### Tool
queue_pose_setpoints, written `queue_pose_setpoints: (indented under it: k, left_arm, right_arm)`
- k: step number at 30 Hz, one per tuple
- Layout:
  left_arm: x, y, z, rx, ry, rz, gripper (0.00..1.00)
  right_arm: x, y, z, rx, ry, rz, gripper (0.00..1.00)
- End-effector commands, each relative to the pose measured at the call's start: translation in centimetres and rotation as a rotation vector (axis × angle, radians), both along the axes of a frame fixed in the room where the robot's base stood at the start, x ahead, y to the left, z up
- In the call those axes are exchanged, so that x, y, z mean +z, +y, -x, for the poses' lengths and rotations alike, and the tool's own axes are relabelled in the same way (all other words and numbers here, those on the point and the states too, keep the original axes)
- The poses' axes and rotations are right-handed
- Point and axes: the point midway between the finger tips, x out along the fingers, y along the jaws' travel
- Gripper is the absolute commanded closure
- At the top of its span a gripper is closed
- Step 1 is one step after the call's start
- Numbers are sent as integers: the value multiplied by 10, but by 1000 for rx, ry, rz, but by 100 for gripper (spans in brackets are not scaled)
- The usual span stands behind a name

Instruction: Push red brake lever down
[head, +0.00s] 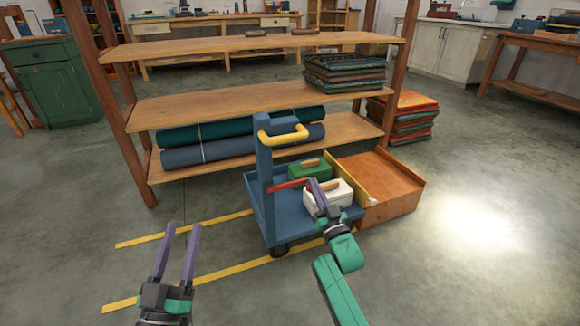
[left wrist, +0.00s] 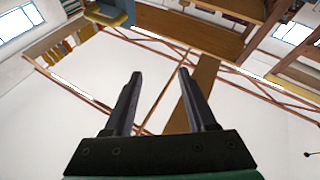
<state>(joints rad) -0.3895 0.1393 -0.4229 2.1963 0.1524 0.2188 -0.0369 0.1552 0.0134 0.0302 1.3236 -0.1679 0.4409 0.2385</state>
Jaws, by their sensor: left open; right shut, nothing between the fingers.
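The red brake lever (head: 288,185) sticks out sideways from the post of the blue cart (head: 262,215), low on the post, and looks close to level. My right gripper (head: 316,184) is shut and empty, with its fingertips near the lever's right end; I cannot tell whether they touch. The cart has a yellow handle (head: 284,138) on top. My left gripper (head: 182,230) is open and empty, left of the cart and apart from it. In the left wrist view its fingers (left wrist: 158,85) are spread with nothing between them.
A green box (head: 310,171) and a white box (head: 326,196) sit on the cart. An orange wooden tray (head: 385,180) stands right of it. A wooden shelf (head: 240,97) with rolled cloth is behind. Yellow floor strips (head: 185,228) run beside the cart. The right floor is free.

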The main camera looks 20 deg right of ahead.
Motion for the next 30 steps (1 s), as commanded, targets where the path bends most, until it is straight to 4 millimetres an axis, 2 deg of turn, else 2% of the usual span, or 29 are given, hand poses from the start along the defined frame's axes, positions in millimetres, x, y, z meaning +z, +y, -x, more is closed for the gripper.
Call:
queue_pose_setpoints:
  k: [1, 15, 19, 20, 21, 22, 30]
  left_arm:
    - [0, 0, 0, 0, -1, 0, 43]
    - [1, 0, -1, -1, 1, 0, 43]
    - [-7, -1, -1, -4, 33, -2, 43]
    - [-19, -2, 0, -8, 65, -7, 43]
    - [-47, -4, 6, -16, 139, -24, 43]
    - [-59, -5, 8, -22, 172, -31, 43]
    - [-120, -11, 29, -49, 356, -60, 43]
  right_arm:
    - [-5, 0, 0, 0, 10, -3, 100]
    - [-6, 0, 0, -1, 16, -3, 100]
    - [-3, 0, 0, 0, 16, -2, 100]
    - [-1, 0, 0, 0, 16, -2, 100]
    - [0, 0, -1, 0, 15, -2, 100]
    - [1, -1, -1, -1, 14, -2, 100]
    - [12, -1, -2, 0, 7, -1, 100]
